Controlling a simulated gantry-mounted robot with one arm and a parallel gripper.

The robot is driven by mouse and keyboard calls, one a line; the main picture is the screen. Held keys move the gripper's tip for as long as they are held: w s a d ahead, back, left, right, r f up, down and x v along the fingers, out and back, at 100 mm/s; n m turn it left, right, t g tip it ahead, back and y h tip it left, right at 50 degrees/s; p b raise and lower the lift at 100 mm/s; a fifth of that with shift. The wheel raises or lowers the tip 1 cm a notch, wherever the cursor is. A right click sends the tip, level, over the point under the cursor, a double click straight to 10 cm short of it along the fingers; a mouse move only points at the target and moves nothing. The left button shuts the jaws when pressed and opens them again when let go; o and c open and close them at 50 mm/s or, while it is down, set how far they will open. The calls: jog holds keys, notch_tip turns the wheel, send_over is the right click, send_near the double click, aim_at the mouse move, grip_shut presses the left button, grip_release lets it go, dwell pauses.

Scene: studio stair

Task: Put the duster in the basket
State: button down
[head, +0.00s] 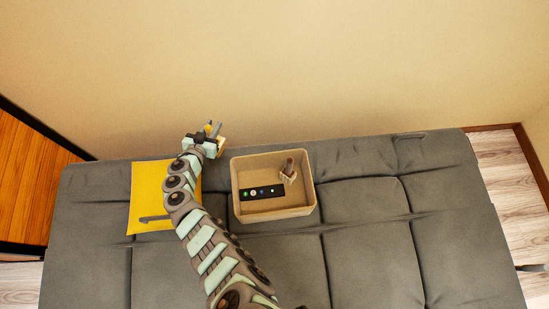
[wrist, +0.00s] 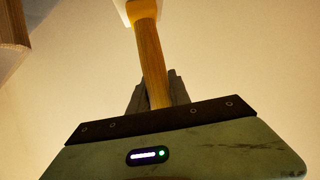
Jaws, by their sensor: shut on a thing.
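The duster (wrist: 150,55) has a wooden handle, a yellow collar and a pale end cut off by the top of the wrist view. My gripper (head: 210,131) is shut on its handle. In the head view my gripper hides most of the duster; only small yellowish bits show around the jaws. The basket (head: 276,214) is a tan open box on the grey couch, right of my gripper. It holds a black remote (head: 262,192) and a small brown-handled item (head: 289,170). My gripper is to the left of the basket's far left corner, outside it.
A yellow cloth (head: 146,185) lies on the grey couch (head: 370,250) left of the basket, with a thin grey tool (head: 154,219) on it. A beige wall (head: 300,70) rises behind the couch. The couch right of the basket is mostly clear.

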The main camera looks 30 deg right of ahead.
jog(key=s+d+r+m+g+h, duration=0.1)
jog(key=d+r+m+g+h, duration=0.2)
jog(key=d, duration=0.3)
jog(key=shift+s+d+r+m+g, duration=0.2)
jog(key=shift+s+m+g, duration=0.2)
jog(key=shift+m+g, duration=0.35)
dwell(0.3)
jog(key=shift+r, duration=0.2)
